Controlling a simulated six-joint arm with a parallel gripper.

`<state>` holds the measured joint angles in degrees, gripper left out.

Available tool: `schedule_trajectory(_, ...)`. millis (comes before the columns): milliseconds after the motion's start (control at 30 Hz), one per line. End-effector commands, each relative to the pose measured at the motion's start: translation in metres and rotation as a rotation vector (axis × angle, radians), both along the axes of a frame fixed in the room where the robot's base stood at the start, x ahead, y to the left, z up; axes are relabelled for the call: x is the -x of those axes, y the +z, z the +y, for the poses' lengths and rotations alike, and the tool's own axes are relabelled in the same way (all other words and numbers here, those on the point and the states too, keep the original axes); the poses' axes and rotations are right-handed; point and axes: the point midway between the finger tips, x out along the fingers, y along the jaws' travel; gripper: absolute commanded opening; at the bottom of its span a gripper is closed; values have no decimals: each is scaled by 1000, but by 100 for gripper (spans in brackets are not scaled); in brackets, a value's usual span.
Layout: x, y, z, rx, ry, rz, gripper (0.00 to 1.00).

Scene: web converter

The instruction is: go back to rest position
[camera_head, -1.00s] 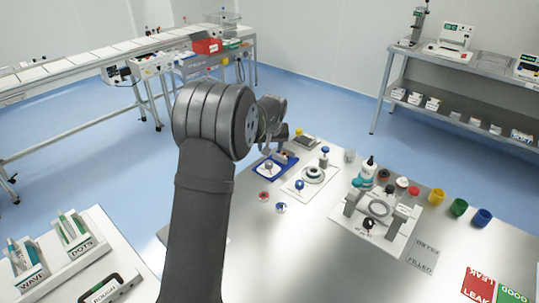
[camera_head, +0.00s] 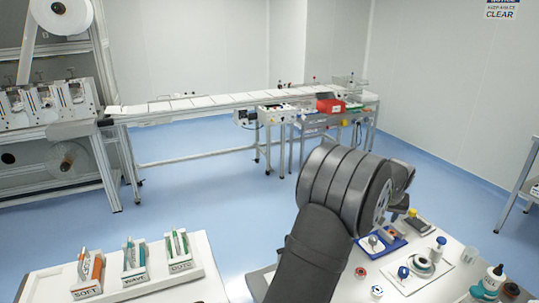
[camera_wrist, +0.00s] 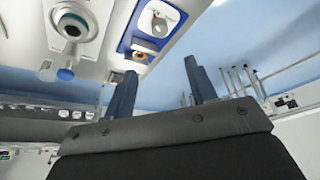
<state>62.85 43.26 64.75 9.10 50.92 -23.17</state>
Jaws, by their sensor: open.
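My gripper shows in the wrist view (camera_wrist: 160,88) with its two dark fingers well apart and nothing between them. In the head view my dark grey arm rises from the bottom edge, and its large round joint hides most of the gripper. The same blue tray shows in the head view (camera_head: 399,243), just right of my arm's joint.
A white plate with a ring-shaped fixture (camera_head: 423,265) and small round pieces (camera_head: 361,272) occupy the table at right. A white rack (camera_head: 127,275) with labelled slots stands at lower left. A conveyor (camera_head: 220,101) runs behind, across blue floor.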

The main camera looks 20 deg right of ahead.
Motion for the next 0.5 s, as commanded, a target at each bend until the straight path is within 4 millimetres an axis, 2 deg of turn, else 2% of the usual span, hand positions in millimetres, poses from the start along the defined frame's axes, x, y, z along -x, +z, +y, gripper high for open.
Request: schedule_trajectory(500, -27, -93, -26, -2, 0, 1, 52)
